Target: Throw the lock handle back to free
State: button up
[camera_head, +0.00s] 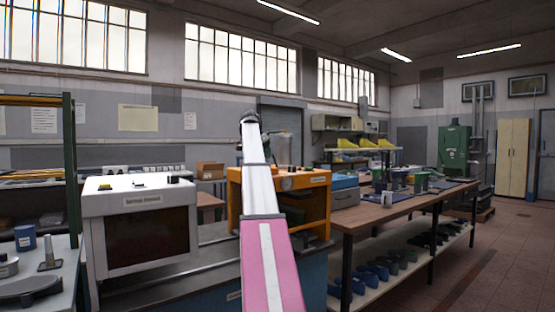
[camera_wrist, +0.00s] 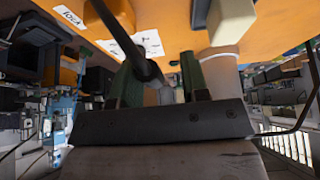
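The orange machine housing (camera_head: 318,205) stands on the bench in the head view, partly hidden by my arm. In the wrist view its orange face (camera_wrist: 180,15) fills the top, close to my gripper. A dark rod-shaped handle (camera_wrist: 118,35) runs down from the upper left across a white label; I take it to be the lock handle. Its lower end is at the left finger of my gripper (camera_wrist: 162,80). The green fingers stand apart, and I see nothing clamped between them. I cannot tell whether the handle touches the finger.
A pale knob (camera_wrist: 232,20) sticks out right of the fingers. A white box machine (camera_head: 140,222) stands left of the orange one. A wooden table (camera_head: 385,214) with lasts on its lower shelf is at right. The right-hand floor is clear.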

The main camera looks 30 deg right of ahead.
jog(key=shift+s, duration=0.1)
jog(key=shift+s, duration=0.35)
jog(key=v, duration=0.7)
jog(key=shift+d, duration=0.1)
